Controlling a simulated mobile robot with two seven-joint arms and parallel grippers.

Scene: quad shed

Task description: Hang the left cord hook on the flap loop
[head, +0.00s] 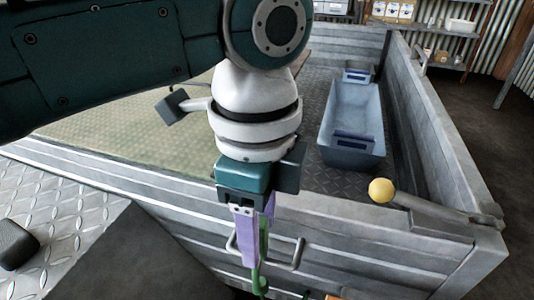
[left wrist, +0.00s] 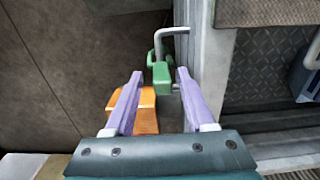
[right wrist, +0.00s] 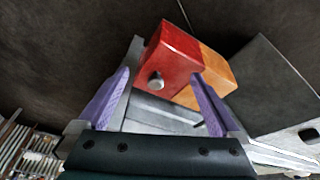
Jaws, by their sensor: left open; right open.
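The green cord hook (left wrist: 161,78) is between the spread purple fingers of my left gripper (left wrist: 160,74) in the left wrist view. Its curved end is at the grey metal loop (left wrist: 178,32); I cannot tell whether it bears on the rod. In the head view the left gripper (head: 257,246) points down at the flap (head: 335,238), in front of the loop (head: 297,254), with the green hook (head: 262,262) partly hidden by a finger. My right gripper (right wrist: 160,75) is open, with a red block (right wrist: 172,60) bearing a metal knob beyond its fingertips. The right gripper is outside the head view.
An orange block (left wrist: 147,112) lies below the hook. Another orange block (right wrist: 212,75) adjoins the red one. A blue-grey tub (head: 352,128) stands in the trailer bed. Shelves stand behind.

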